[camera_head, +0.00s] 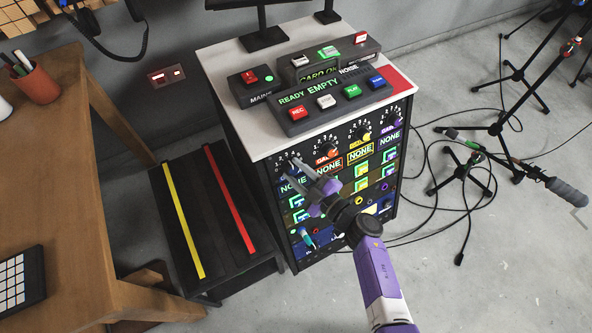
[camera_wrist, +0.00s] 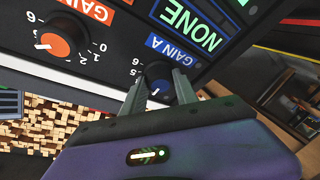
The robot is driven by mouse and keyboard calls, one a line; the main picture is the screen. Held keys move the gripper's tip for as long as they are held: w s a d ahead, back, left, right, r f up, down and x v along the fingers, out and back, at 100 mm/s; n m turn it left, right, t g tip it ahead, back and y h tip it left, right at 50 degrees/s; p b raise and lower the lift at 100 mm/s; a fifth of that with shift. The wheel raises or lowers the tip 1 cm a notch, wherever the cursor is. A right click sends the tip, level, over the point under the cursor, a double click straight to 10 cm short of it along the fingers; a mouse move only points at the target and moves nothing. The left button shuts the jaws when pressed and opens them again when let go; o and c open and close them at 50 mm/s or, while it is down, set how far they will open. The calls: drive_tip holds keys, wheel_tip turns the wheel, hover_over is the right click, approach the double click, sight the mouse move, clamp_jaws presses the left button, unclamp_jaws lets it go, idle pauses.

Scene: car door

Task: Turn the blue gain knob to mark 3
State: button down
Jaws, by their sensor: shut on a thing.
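The blue gain knob (camera_wrist: 159,78) is on the rack's front panel, under a blue "GAIN A" label (camera_wrist: 168,48) in the wrist view, which shows the panel upside down. My gripper (camera_wrist: 160,84) is shut on the knob, with one finger on each side. Numbers ring the knob, but the fingers hide part of the dial, and I cannot tell which mark it points to. In the head view my gripper (camera_head: 303,174) reaches the leftmost knob of the top row, and the knob is mostly hidden behind the fingers.
An orange gain knob (camera_wrist: 55,46) sits beside the blue one; yellow (camera_head: 360,135) and purple (camera_head: 393,118) knobs are farther right. A button console (camera_head: 323,107) stands on the rack top. A wooden desk (camera_head: 85,190) is at left; mic stands (camera_head: 495,130) and cables are at right.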

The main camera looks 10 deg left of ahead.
idle(0.3)
drive_tip(key=c, duration=0.9)
unclamp_jaws()
drive_tip(key=shift+c, duration=0.2)
drive_tip(key=p+v, duration=0.2)
drive_tip(key=v, duration=0.5)
drive_tip(key=shift+s+d, duration=0.25)
drive_tip(key=shift+s, duration=0.05)
